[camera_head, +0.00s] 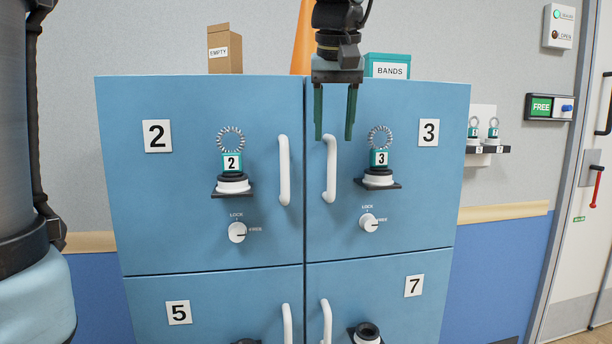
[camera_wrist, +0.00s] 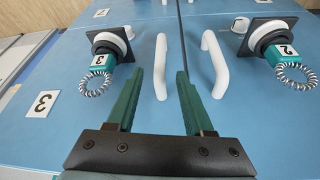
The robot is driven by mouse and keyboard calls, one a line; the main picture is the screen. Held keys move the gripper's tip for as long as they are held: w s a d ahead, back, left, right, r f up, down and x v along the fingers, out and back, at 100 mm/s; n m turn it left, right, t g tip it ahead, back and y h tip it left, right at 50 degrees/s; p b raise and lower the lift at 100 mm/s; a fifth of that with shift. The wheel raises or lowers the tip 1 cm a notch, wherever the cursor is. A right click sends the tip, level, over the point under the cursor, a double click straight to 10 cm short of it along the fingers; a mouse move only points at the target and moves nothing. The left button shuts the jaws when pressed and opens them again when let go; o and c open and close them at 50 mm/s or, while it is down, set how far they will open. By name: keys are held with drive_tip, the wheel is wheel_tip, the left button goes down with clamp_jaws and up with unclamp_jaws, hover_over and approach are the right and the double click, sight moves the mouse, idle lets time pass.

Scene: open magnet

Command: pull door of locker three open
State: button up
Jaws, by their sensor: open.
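The door of locker three (camera_head: 420,190) is blue, labelled 3, and looks shut in the head view. Its white vertical handle (camera_head: 331,168) is near its left edge; the handle also shows in the wrist view (camera_wrist: 161,66). My gripper (camera_head: 334,136) is open and empty, pointing down in front of the door's upper left part. Its fingertips overlap the top of the handle in the head view. In the wrist view the locker three handle lies between the finger lines, beyond the fingertips. The dial (camera_head: 369,222) below points toward FREE. A tag with a coil (camera_head: 379,158) sits on a holder on this door.
Locker two's door (camera_head: 180,210) with its handle (camera_head: 284,170) is close on the left. Lockers five (camera_head: 220,305) and seven (camera_head: 385,290) are below. A box (camera_head: 225,50), an orange cone (camera_head: 301,50) and a BANDS box (camera_head: 388,66) stand on top.

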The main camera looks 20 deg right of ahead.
sight(331, 174)
drive_tip(key=p+x, duration=0.1)
drive_tip(key=x, duration=0.9)
drive_tip(key=shift+f+p, duration=0.3)
clamp_jaws()
idle(1.0)
